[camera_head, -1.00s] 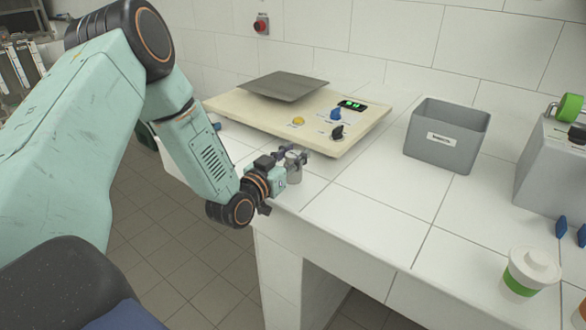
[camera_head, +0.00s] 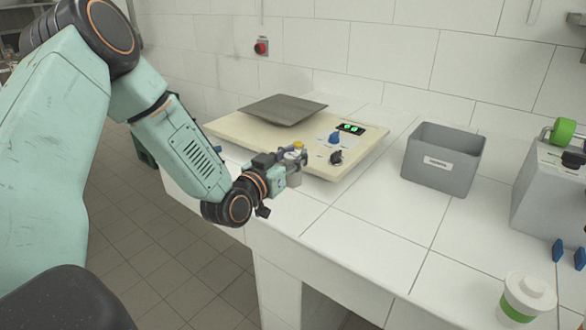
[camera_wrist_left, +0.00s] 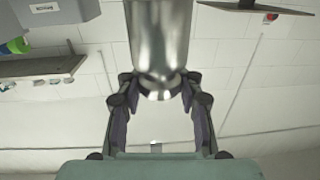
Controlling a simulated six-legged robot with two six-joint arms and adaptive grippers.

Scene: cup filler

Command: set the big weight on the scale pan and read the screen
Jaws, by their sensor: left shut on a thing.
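My left gripper (camera_head: 294,166) is shut on a shiny metal weight (camera_head: 294,178), in front of the scale's near edge in the head view. In the left wrist view, the weight (camera_wrist_left: 160,45) is a smooth cylinder with a narrower knob between the fingertips (camera_wrist_left: 160,92). The cream scale (camera_head: 235,125) carries a bare, dark square pan (camera_head: 283,108), farther back than the gripper. Its small screen (camera_head: 351,128) shows green digits too small to read. My right gripper is not in view.
The scale has a yellow knob (camera_head: 299,145), a blue knob (camera_head: 335,137) and a black knob (camera_head: 336,157). A grey bin (camera_head: 443,175) stands to its right, then a grey machine (camera_head: 545,190). A lidded cup (camera_head: 526,296) is at front right. The white tiled table (camera_head: 360,220) between is clear.

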